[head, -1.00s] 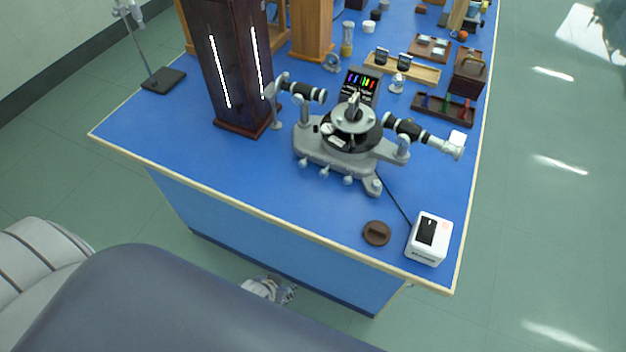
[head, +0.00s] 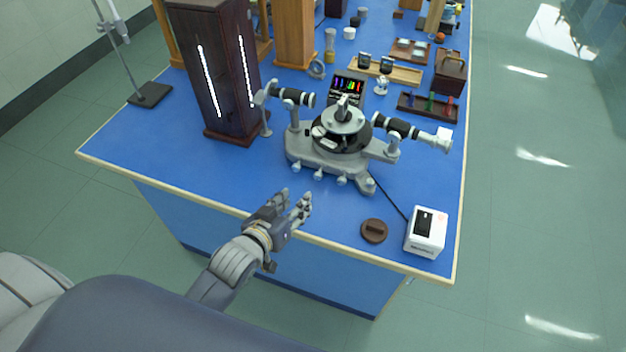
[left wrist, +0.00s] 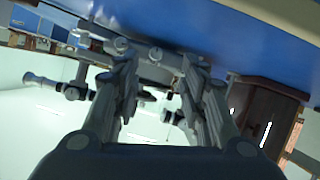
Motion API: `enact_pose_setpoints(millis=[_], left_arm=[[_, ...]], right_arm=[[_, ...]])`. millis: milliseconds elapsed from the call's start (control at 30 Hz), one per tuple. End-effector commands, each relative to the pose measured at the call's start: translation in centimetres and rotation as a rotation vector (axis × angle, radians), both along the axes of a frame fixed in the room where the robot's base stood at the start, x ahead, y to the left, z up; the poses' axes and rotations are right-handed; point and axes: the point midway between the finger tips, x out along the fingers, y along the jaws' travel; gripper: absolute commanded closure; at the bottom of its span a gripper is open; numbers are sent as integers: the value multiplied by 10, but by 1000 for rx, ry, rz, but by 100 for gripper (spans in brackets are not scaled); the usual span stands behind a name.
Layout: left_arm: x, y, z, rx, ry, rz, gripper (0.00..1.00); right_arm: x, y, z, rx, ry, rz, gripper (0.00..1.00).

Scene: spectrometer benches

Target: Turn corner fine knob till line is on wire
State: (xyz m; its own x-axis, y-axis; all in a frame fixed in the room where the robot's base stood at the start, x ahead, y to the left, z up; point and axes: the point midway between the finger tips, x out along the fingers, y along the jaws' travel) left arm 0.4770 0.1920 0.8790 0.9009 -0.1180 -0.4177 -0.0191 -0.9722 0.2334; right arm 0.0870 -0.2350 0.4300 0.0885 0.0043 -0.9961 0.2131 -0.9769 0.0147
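The grey spectrometer (head: 325,148) stands on the blue bench with a round table and two black tubes. Several small silver knobs (head: 318,173) line its front edge, one at the front right corner (head: 368,185). I cannot tell which is the fine knob. A dark panel (head: 348,88) behind shows coloured lines; no wire can be made out. My left gripper (head: 294,196) is open and empty over the bench's front edge, in front of the knobs and apart from them. In the left wrist view its fingers (left wrist: 162,66) are spread, with knobs (left wrist: 122,45) beyond. My right gripper is not in view.
A dark wooden lamp housing (head: 215,75) with bright slits stands left of the spectrometer. A brown round cap (head: 374,230) and a white box (head: 426,232) with a cable lie at the front right. The front left bench top is clear.

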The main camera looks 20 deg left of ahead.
Motion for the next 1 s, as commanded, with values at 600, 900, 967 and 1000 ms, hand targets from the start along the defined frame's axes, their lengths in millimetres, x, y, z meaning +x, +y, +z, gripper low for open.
enact_pose_setpoints(millis=[600,900,967,1000], left_arm=[[75,-11,-19,-28,-49,-2,61],[103,-15,-32,-28,-48,-1,61],[105,-16,-33,-28,-47,-2,61],[106,-16,-34,-28,-47,-2,61]], right_arm=[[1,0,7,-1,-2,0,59],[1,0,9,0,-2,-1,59],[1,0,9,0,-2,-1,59],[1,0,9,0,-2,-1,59]])
